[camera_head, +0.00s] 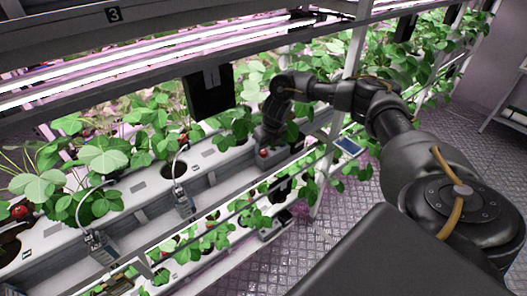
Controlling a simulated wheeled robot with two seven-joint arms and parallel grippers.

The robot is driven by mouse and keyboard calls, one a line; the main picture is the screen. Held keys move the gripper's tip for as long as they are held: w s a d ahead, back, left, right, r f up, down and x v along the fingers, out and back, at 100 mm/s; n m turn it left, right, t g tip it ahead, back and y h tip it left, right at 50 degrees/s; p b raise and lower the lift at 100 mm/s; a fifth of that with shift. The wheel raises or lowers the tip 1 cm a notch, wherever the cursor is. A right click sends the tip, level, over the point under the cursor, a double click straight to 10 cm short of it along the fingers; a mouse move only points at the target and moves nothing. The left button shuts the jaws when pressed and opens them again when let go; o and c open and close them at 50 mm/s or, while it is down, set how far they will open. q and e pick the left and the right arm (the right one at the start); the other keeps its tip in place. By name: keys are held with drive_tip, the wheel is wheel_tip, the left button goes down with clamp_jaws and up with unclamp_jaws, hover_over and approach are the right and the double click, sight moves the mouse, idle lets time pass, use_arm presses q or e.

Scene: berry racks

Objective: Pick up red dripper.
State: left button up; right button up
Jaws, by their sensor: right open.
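My right arm reaches in from the right, over the upper white planting trough (135,188). Its gripper (267,137) points down among the leaves at the trough, and its jaws are open. A small red thing (263,153) shows right at the fingertips. It is too small to tell whether it is the red dripper or a berry, or whether the fingers touch it. Two grey devices with thin curved tubes, like drippers, sit along the trough, one in the middle (183,203) and one nearer (98,246). My left gripper is out of view.
Strawberry plants (105,170) fill the trough, with a red berry (20,211) at far left. A lower tier of plants (205,238) is below. A rack beam with lit lamps (170,65) hangs above. The metal floor (355,190) at right is clear.

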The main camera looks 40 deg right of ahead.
sight(264, 151)
drive_tip(key=shift+p+x, duration=0.3)
drive_tip(key=shift+x, duration=0.9)
drive_tip(key=shift+w+d+f, duration=0.1)
drive_tip(key=shift+w+f, duration=0.1)
drive_tip(key=shift+f, duration=0.2)
drive_tip(key=shift+s+r, duration=0.1)
drive_tip(key=shift+c, duration=1.4)
drive_tip(key=c, duration=0.8)
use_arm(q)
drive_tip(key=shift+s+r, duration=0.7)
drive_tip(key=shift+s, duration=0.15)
use_arm(e)
drive_tip(key=shift+o, duration=0.2)
